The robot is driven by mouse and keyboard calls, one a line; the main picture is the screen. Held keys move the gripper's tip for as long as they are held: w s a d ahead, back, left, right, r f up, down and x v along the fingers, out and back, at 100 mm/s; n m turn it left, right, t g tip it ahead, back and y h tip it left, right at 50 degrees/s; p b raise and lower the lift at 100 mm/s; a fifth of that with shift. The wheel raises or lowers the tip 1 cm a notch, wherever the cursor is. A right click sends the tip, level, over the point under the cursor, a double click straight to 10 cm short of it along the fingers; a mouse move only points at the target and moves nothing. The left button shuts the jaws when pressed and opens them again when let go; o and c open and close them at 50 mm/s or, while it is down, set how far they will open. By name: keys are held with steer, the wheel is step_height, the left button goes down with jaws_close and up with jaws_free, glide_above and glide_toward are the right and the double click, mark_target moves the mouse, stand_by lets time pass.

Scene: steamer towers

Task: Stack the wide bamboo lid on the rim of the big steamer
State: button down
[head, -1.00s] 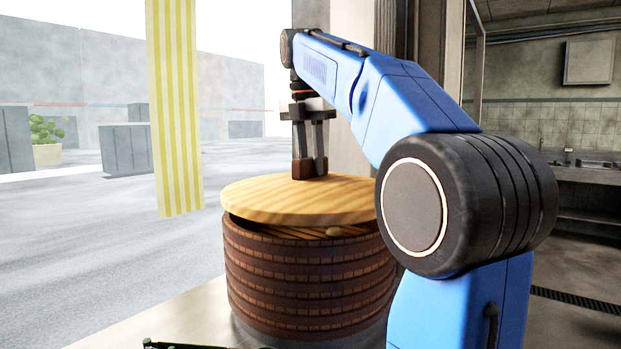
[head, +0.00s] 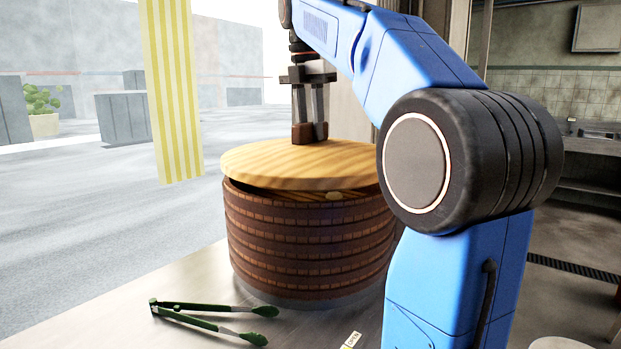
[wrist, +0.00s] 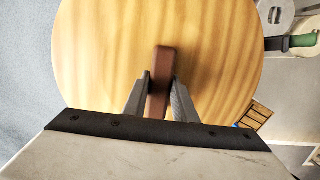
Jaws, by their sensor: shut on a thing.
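The wide bamboo lid (head: 265,160) is a pale, round, striped disc over the big steamer (head: 300,245), a dark brown banded round stack. The lid covers most of the top and sits a little left of it. A strip of the wooden inside with a small pale lump (head: 333,195) shows below its front right edge. I cannot tell whether the lid touches the rim. My gripper (head: 310,130) points down and is shut on the lid's brown bar handle. In the wrist view the handle (wrist: 160,65) stands between the fingers and the lid (wrist: 95,60) fills the middle.
Green-tipped tongs (head: 200,309) lie on the metal counter (head: 120,335) in front of the steamer. A small label (head: 350,340) lies near the counter's front. A yellow striped strip (head: 170,90) hangs at the left. A slatted wooden thing (wrist: 257,115) shows in the wrist view.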

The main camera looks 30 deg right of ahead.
steer(key=shift+f, duration=1.2)
stand_by(0.7)
steer(key=c, duration=1.4)
jaws_free()
steer(key=shift+o, duration=0.2)
steer(key=shift+f, duration=0.1)
steer(key=shift+s+a+r, duration=0.1)
steer(key=shift+a+r, duration=0.1)
steer(key=shift+r, duration=1.65)
steer(key=shift+s+a+r, duration=0.1)
steer(key=shift+a+r, duration=0.1)
steer(key=shift+r, duration=1.6)
